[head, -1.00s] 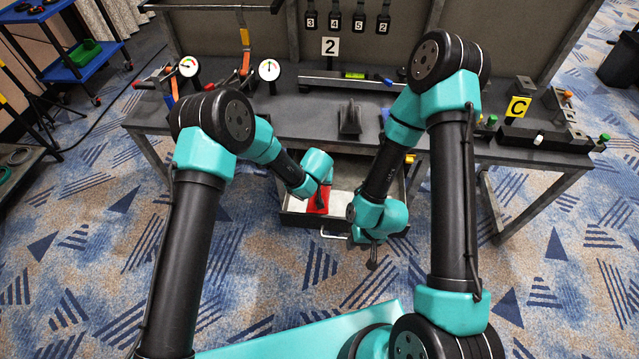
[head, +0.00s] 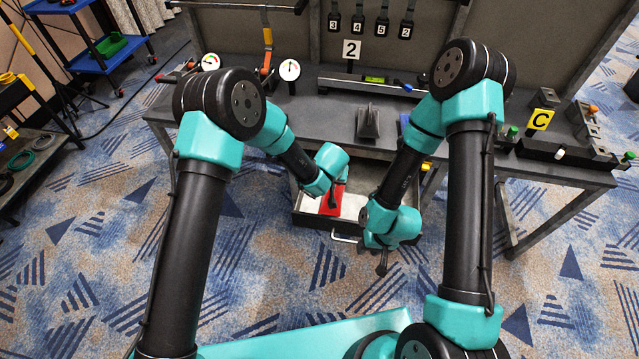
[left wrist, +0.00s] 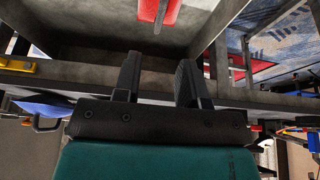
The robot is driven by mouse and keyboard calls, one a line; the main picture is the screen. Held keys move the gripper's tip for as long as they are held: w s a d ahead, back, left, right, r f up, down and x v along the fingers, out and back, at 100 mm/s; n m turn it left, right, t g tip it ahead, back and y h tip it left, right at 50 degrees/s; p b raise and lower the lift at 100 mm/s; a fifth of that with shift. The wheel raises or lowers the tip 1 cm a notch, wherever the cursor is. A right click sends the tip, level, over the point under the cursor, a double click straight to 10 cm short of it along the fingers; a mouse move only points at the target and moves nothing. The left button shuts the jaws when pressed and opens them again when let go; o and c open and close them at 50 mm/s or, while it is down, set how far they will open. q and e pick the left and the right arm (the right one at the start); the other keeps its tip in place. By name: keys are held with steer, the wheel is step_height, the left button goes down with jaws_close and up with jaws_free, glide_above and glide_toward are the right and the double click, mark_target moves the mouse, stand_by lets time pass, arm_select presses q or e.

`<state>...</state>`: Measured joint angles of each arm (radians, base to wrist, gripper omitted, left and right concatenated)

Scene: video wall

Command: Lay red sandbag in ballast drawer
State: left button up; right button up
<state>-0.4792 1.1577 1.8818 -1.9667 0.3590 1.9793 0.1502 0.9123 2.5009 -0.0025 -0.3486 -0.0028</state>
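The ballast drawer (head: 309,219) is pulled out below the bench, with a pale inside. The red sandbag (head: 331,203) lies inside it, partly hidden by my left gripper (head: 333,197), which hangs over it. In the left wrist view, two dark fingers of my left gripper (left wrist: 158,78) stand apart with nothing between them. A red piece (left wrist: 172,12), which looks like the bag, shows beyond the fingertips at the top edge, apart from them. My right gripper (head: 382,264) points down just in front of the drawer's right side; its fingers are too small to read.
The drawer's handle (head: 344,239) juts out at its front. The workbench (head: 300,115) above carries a dark wedge-shaped block (head: 368,122), gauges (head: 290,70) and a yellow C sign (head: 540,119). The patterned floor in front is clear.

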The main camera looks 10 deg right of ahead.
arm_select(q)
steer(key=s+a+f+n+g+h, duration=0.1)
steer(key=s+a+f+g, duration=0.2)
steer(key=a, duration=0.7)
steer(key=s+a+f+n+g+h, duration=0.1)
steer(key=s+a+f+g, duration=0.15)
steer(key=s+a, duration=0.45)
steer(key=s+a+n+t, duration=0.1)
steer(key=s+a+n, duration=0.1)
steer(key=s+a, duration=0.5)
steer(key=s+a+n+t, duration=0.1)
steer(key=s+a, duration=0.5)
steer(key=a, duration=0.9)
steer(key=shift+s+f+n, duration=0.15)
steer(key=shift+s+n, duration=0.25)
steer(key=shift+n, duration=0.2)
steer(key=shift+d, duration=0.1)
